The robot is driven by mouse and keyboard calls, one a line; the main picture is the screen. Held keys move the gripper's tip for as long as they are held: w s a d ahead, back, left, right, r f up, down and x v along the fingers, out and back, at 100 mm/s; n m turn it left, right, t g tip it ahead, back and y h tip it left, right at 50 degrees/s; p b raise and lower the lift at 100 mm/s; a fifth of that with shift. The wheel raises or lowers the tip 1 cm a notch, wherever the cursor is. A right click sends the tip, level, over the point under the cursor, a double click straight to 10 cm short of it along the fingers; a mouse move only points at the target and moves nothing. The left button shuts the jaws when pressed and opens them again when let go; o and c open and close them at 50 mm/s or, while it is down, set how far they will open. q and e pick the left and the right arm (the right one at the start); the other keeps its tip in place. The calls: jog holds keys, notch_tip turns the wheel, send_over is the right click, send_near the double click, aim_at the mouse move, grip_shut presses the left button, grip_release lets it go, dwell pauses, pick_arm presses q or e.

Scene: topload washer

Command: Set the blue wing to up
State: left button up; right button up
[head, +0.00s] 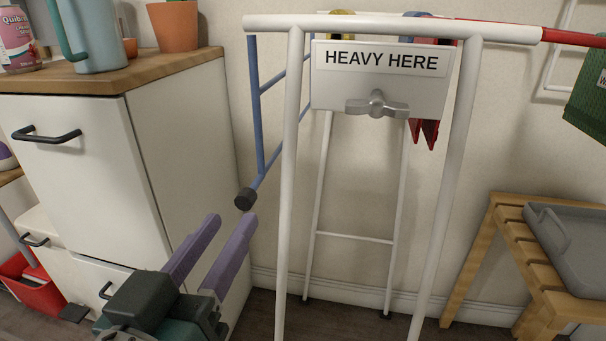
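The blue wing (257,110) is a blue bar frame on the left side of the white drying rack (291,150). It hangs down steeply, with a dark round cap (245,199) at its lower end. The rack's front leg hides part of it. My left gripper (229,221) has two purple fingers, parted with nothing visible between them. Its fingertips appear just below the dark cap in the picture; I cannot tell whether they touch it. My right gripper is not in view.
A "HEAVY HERE" sign (381,62) with a grey knob (376,105) is on the rack. A red bar (572,37) extends right, near a green item (590,100). A white cabinet (75,170) stands left. A wooden bench (510,225) with a grey tray (575,250) stands right.

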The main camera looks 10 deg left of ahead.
aim_at(254, 183)
pick_arm(q)
jog(key=w+b, duration=0.2)
jog(key=w, duration=0.7)
jog(key=shift+d, duration=0.15)
jog(key=shift+r, duration=0.1)
grip_shut()
dwell(1.0)
